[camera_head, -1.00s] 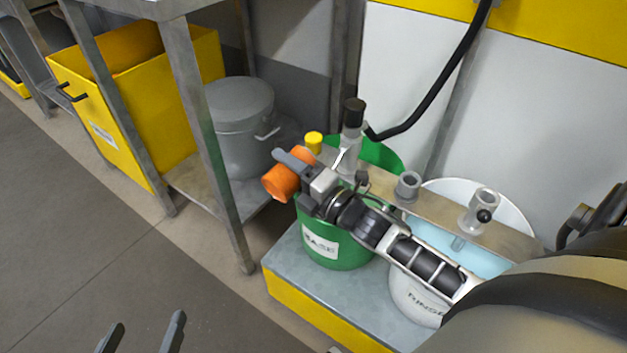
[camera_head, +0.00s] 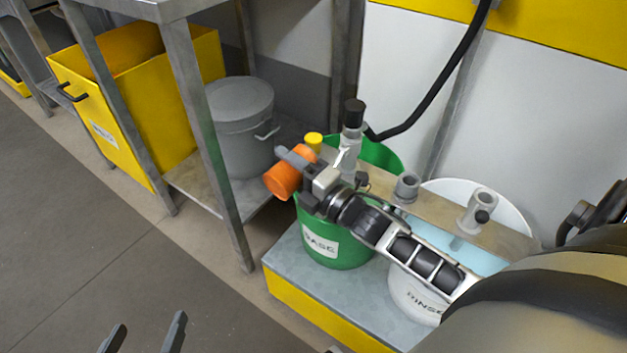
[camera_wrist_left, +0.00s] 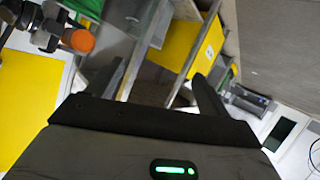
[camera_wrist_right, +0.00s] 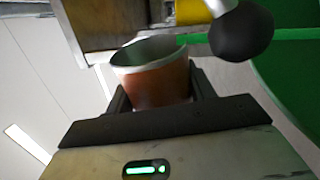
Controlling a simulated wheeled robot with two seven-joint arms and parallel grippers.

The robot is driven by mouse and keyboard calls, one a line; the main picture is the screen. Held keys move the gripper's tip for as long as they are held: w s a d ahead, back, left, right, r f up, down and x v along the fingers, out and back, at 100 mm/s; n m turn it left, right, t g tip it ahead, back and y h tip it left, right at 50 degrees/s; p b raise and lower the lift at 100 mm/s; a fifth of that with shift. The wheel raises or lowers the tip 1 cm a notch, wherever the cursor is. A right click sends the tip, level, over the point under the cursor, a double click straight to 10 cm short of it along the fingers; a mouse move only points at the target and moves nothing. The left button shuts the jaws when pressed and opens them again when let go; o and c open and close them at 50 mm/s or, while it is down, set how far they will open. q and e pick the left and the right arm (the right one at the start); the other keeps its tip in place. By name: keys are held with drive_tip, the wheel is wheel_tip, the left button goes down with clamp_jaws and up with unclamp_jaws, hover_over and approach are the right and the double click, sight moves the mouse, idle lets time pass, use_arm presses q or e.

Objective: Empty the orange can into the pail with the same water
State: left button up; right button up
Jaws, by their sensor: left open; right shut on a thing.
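The orange can (camera_head: 284,181) is held on its side, tilted, at the left rim of the green pail labelled BASE (camera_head: 345,252). My right gripper (camera_head: 303,168) is shut on it. In the right wrist view the can (camera_wrist_right: 155,80) sits between the fingers with its open mouth showing; its inside looks dark, and I cannot tell if liquid is left. A white pail labelled RINSE (camera_head: 408,294) holds pale blue liquid (camera_head: 440,240) to the right. What the green pail holds is hidden. My left gripper (camera_head: 145,335) is open and empty, low at the left front, away from the pails.
A metal bar (camera_head: 385,188) with fittings and a black-topped agitator (camera_head: 353,128) spans both pails. The pails stand on a grey-topped yellow platform (camera_head: 300,265). A steel table leg (camera_head: 222,185), a lidded grey drum (camera_head: 240,125) and a yellow bin (camera_head: 165,110) lie left. Floor at front left is clear.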

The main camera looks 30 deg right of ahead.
use_arm(q)
drive_tip(key=shift+s+a+f, duration=0.1)
drive_tip(key=shift+f, duration=0.3)
use_arm(e)
drive_tip(key=shift+r+m, duration=0.1)
drive_tip(key=shift+m, duration=0.2)
use_arm(q)
drive_tip(key=shift+g+p, duration=0.3)
drive_tip(key=shift+p, duration=0.2)
use_arm(e)
drive_tip(key=shift+d+r+m, duration=0.1)
drive_tip(key=shift+r+m, duration=0.05)
drive_tip(key=shift+m, duration=0.15)
use_arm(q)
drive_tip(key=shift+a+f, duration=0.1)
drive_tip(key=shift+f, duration=0.2)
use_arm(e)
drive_tip(key=shift+d+r+m, duration=0.1)
drive_tip(key=shift+m, duration=0.2)
